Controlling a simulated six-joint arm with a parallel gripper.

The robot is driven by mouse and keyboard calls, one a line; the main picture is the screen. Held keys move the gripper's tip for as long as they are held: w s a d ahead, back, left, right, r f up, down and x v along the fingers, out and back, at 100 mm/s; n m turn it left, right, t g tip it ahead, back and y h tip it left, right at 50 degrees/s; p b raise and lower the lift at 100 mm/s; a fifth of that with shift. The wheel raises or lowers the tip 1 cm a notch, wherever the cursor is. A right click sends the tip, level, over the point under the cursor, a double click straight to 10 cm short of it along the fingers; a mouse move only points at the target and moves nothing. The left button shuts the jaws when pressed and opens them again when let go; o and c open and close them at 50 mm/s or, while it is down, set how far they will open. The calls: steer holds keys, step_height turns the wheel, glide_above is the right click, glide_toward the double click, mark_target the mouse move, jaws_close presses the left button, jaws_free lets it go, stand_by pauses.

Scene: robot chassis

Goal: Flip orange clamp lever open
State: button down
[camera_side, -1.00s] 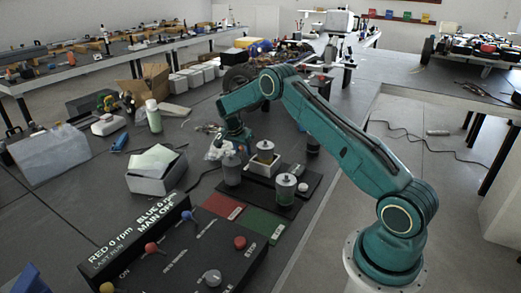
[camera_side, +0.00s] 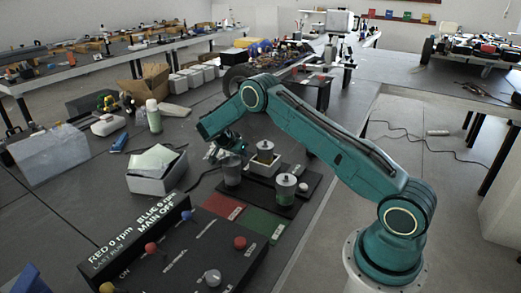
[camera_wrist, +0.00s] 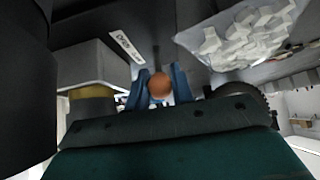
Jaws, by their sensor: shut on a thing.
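An orange-brown ball knob (camera_wrist: 160,85), apparently the end of the clamp lever, shows in the wrist view between the two blue fingers of my gripper (camera_wrist: 158,78). The fingers are shut on it from both sides. The rest of the lever and the clamp body cannot be made out. In the side view my gripper (camera_side: 222,150) is low over the dark bench, behind the grey cup (camera_side: 231,172). The orange knob is not discernible there.
A white box with a brass-coloured piece (camera_side: 264,166) and a green-banded jar (camera_side: 285,188) stand right of my gripper. A control box (camera_side: 185,250) is in front; an open white box (camera_side: 155,182) is left. A bag of white pieces (camera_wrist: 240,35) is close by.

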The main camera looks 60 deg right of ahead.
steer(key=shift+a+h, duration=0.15)
steer(key=shift+h, duration=0.15)
steer(key=c, duration=1.2)
jaws_free()
steer(key=shift+c, duration=0.2)
steer(key=v, duration=1.3)
steer(key=shift+a+r, duration=0.25)
steer(key=shift+r, duration=0.1)
